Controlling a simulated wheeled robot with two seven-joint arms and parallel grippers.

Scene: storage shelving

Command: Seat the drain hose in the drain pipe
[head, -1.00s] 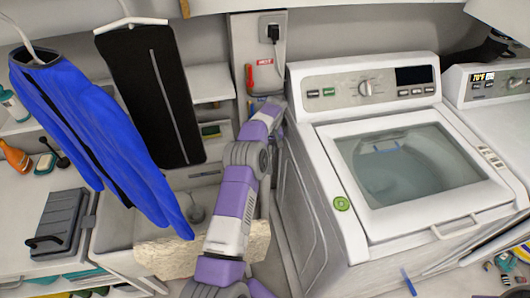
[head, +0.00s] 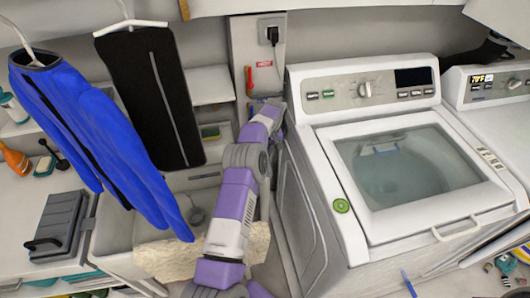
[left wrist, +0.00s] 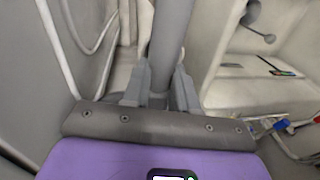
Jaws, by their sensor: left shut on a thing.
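My left arm reaches up the middle of the head view into the gap beside the washing machine (head: 330,120). Its fingers are hidden there. In the left wrist view my left gripper (left wrist: 160,85) is shut on a thick grey tube (left wrist: 173,35), which looks like the drain hose. The tube runs away from between the fingers toward the top of the picture. I cannot make out the drain pipe's opening or tell whether the tube's end is in it. My right gripper is not in view.
A sink (head: 118,232) and a hanging blue garment (head: 85,120) are on the left. A black garment (head: 150,90) hangs behind. A wall panel with a red handle (head: 249,80) and outlet (head: 271,30) stands at the back. Thin pale hoses (left wrist: 60,45) run left in the wrist view.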

